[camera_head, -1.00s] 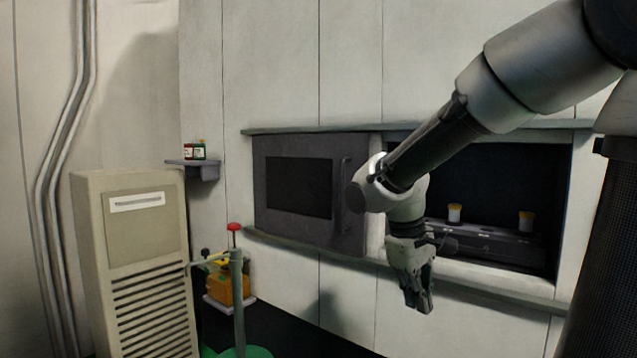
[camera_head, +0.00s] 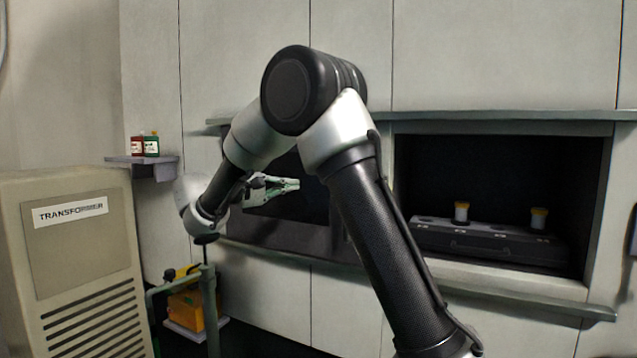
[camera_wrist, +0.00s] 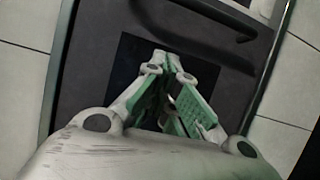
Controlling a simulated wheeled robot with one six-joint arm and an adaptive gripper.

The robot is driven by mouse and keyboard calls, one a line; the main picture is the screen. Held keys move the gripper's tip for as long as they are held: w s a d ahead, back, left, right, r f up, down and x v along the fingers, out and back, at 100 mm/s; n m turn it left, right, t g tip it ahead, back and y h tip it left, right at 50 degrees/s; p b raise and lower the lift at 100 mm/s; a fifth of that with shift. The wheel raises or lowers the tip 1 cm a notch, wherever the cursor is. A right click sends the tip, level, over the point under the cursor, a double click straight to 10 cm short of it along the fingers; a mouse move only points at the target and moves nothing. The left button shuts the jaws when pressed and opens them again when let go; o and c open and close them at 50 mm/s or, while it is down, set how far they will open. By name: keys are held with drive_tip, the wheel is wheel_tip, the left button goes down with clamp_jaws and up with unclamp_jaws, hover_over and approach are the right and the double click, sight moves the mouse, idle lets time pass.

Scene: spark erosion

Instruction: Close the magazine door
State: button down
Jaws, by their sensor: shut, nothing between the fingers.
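The magazine door (camera_head: 275,236) is a dark grey panel with a black window, left of the open magazine bay (camera_head: 430,165). My arm hides much of it in the head view. In the wrist view the door face (camera_wrist: 85,70) fills the background, and its dark bar handle (camera_wrist: 190,20) runs across the top, beyond my fingertips. My gripper (camera_head: 297,184) is shut and empty, in front of the door's window, its fingers pointing right. In the wrist view my gripper (camera_wrist: 165,62) shows over the window; I cannot tell the gap to the door.
An upper rail (camera_head: 500,115) and a lower rail (camera_head: 530,296) run along the wall. In the bay stands a black rack (camera_head: 490,240) with two yellow-capped pieces. A transformer cabinet (camera_head: 80,260), a small shelf (camera_head: 140,160) with bottles and an orange box (camera_head: 190,308) are at left.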

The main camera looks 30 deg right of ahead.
drive_tip(key=s+d, duration=0.2)
drive_tip(key=d, duration=0.9)
drive_tip(key=shift+s+d+m, duration=0.15)
drive_tip(key=shift+d+m, duration=0.15)
drive_tip(key=shift+d, duration=0.1)
drive_tip(key=shift+r, duration=0.1)
